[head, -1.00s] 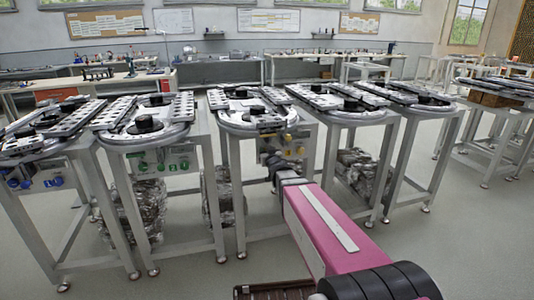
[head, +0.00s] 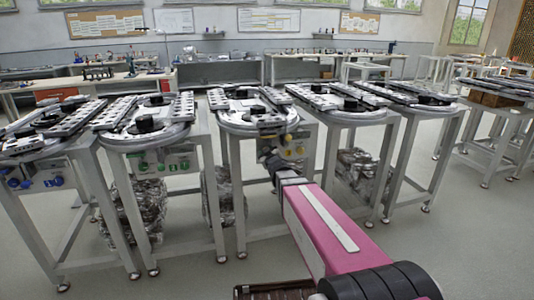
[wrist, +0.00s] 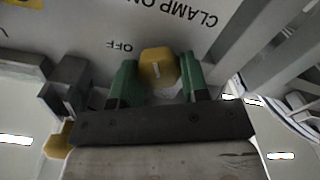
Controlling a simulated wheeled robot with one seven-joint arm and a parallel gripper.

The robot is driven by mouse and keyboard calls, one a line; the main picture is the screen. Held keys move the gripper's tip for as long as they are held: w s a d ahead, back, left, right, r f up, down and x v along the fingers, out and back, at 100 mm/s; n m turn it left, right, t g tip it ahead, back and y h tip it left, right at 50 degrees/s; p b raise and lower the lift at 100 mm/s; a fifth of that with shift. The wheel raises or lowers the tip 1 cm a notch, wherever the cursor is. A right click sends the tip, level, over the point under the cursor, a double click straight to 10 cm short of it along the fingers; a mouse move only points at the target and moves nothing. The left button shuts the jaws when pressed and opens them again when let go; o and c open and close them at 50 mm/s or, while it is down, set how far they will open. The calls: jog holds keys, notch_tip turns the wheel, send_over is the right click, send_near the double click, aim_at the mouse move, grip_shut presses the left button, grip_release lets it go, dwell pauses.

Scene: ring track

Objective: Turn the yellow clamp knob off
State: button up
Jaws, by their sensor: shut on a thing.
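The yellow clamp knob (wrist: 157,69) sits on a pale panel in the wrist view, with a light pointer mark on its face. The words "CLAMP ON" and "OFF" are printed beside it, upside down in this view. My gripper (wrist: 157,80) has its green fingers on either side of the knob and is shut on it. In the head view my gripper (head: 270,160) is at the front panel of the middle table, where yellow knobs (head: 288,152) show just right of it. The gripped knob cannot be clearly told apart there.
Another yellow part (wrist: 58,140) shows at the lower left of the wrist view. The middle ring-track table (head: 235,126) stands between similar tables on both sides. Their legs are close to my arm.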

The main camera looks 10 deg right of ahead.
jog(key=n, duration=0.6)
jog(key=shift+a+n, duration=0.1)
jog(key=shift+n, duration=0.2)
jog(key=n, duration=0.6)
jog(key=shift+f, duration=0.15)
jog(key=o, duration=0.9)
jog(key=shift+s, duration=0.1)
jog(key=s, duration=0.3)
jog(key=s+d, duration=0.1)
jog(key=s, duration=0.6)
jog(key=shift+s+d, duration=0.3)
jog(key=shift+d, duration=0.1)
